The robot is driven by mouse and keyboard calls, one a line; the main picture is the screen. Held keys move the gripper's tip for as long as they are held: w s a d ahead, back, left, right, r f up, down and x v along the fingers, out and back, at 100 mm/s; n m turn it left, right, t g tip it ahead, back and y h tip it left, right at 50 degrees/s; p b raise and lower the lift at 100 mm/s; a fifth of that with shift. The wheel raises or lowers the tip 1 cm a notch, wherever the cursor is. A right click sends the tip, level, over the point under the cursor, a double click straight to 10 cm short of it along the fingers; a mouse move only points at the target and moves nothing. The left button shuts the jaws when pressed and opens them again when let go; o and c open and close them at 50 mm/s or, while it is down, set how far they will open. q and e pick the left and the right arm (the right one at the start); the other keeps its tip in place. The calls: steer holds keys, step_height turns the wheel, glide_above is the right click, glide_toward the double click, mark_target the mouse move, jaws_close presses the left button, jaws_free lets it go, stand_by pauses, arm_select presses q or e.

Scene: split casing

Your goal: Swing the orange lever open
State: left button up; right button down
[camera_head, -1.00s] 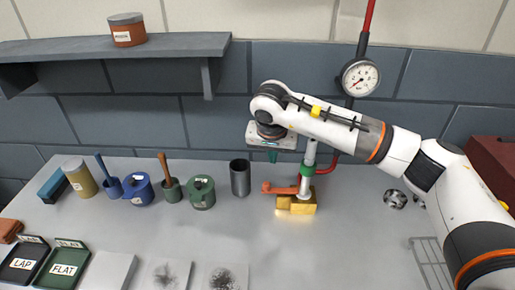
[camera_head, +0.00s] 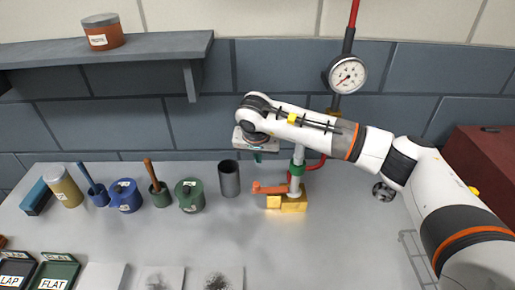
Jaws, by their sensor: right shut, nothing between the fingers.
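The orange lever (camera_head: 268,188) sticks out to the left from the brass block (camera_head: 290,203) at the foot of the grey pipe post. A green collar (camera_head: 297,170) sits on the post just above the block. My right gripper (camera_head: 258,157) is shut and empty, pointing down above the lever and left of the post. It is apart from the lever, with a visible gap below the fingertips. My left gripper is not in view.
A dark metal cup (camera_head: 229,180) stands just left of the lever. Green and blue lidded pots stand farther left. A pressure gauge (camera_head: 345,74) hangs on a red pipe behind my right arm.

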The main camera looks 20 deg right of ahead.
mark_target(270, 187)
steer(key=f+p, duration=0.1)
steer(key=s+f+p, duration=0.1)
steer(key=f, duration=0.1)
steer(key=s+a+f+p, duration=0.1)
steer(key=shift+s+f, duration=0.1)
steer(key=shift+f, duration=0.2)
stand_by(0.4)
steer(key=shift+s+n, duration=0.1)
steer(key=shift+n, duration=0.2)
